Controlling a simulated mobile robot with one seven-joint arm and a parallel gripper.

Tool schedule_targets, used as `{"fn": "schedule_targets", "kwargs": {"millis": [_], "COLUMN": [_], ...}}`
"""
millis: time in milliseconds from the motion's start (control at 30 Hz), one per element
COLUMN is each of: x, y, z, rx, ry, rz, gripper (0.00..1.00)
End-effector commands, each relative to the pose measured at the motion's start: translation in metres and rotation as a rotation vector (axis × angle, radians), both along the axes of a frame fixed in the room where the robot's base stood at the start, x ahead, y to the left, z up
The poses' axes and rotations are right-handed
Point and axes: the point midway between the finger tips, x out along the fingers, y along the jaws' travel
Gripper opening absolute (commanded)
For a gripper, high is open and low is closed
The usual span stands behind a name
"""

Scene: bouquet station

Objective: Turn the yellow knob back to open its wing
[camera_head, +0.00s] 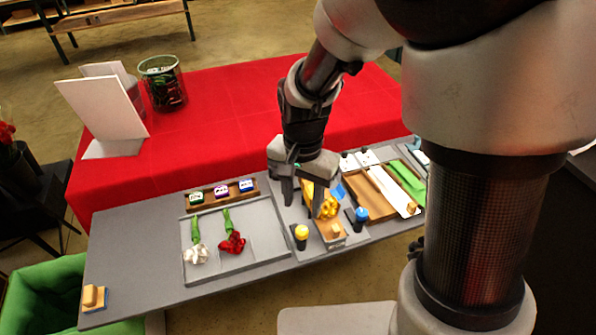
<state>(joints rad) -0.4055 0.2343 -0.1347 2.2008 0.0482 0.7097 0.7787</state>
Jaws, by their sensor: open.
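The yellow knob (301,232) stands on a dark post at the front left of a small station on the grey table. A blue knob (361,214) stands on a similar post to the right. Between them is an orange-brown holder (332,232) with yellow flowers (327,206) in it. My gripper (302,208) points down over this station, open, with its fingers behind the yellow knob and beside the yellow flowers. Whether a finger touches anything is hard to tell. The wings are partly hidden by my gripper; a blue piece (339,191) shows to its right.
A grey tray (240,262) left of the station holds a white flower (195,254) and a red flower (233,243). A wooden rack (208,205) with small colored blocks stands behind it. A wooden tray (372,205) with paper and green sheets lies right. The table's left end is mostly clear.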

Motion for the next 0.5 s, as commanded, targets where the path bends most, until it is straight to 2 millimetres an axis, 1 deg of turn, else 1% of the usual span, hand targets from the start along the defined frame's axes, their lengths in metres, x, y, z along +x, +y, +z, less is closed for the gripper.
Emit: {"fn": "schedule_targets", "kwargs": {"millis": [33,200,333,500], "x": [-0.001,-0.001,-0.001,-0.001], "y": [-0.001,-0.001,-0.001,-0.001], "z": [-0.013,-0.050,-0.073,-0.092], "rx": [-0.002,-0.002,-0.002,-0.001], "ry": [0.006,0.005,0.003,0.002], "rz": [0.000,-0.001,0.000,0.000], "gripper": [0.43,0.43,0.43,0.43]}}
